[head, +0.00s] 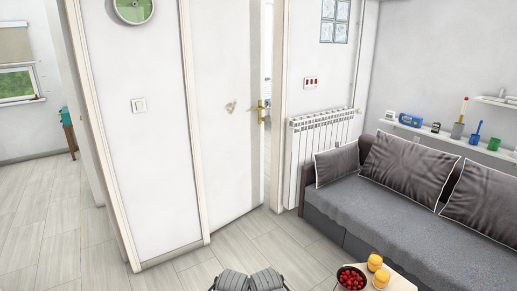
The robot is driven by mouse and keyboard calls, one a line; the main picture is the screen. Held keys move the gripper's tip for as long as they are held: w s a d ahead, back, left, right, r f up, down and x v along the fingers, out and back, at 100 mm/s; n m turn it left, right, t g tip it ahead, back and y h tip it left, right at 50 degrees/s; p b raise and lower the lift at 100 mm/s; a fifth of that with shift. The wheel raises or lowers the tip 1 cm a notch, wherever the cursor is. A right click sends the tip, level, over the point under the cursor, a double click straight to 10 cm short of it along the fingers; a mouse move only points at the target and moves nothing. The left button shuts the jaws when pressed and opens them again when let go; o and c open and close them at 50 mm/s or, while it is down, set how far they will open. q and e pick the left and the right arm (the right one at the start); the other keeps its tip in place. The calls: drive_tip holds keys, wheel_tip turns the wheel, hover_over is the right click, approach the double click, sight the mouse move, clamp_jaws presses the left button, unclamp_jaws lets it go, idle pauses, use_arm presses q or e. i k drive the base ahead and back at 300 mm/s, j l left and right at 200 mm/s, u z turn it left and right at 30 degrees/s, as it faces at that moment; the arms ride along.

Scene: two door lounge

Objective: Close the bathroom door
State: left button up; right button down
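The white door (222,120) stands in the middle of the head view, in the wall between a light switch panel and the radiator. It is ajar. A narrow gap (267,60) shows between its right edge and the frame (279,110), with a bit of the room behind visible. A brass handle (261,111) sits near the door's right edge. A small ornament (231,106) is on its face. Neither of my grippers is in view.
A grey sofa (375,205) with cushions fills the right side. A small table (397,284) holding a bowl of red fruit (351,278) and orange jars stands at bottom right. The floor (240,236) before the door is clear.

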sight(228, 37)
drive_tip(key=i+z, duration=0.25)
drive_tip(key=i, duration=2)
drive_tip(key=i+u, duration=0.1)
drive_tip(key=i, duration=0.45)
drive_tip(key=i+l+u, duration=0.15)
drive_tip(key=i, duration=0.4)
drive_tip(key=i+l+u, duration=0.1)
drive_tip(key=i, duration=0.45)
drive_tip(key=i+l+u, duration=0.1)
drive_tip(key=i+l, duration=0.15)
drive_tip(key=i, duration=0.25)
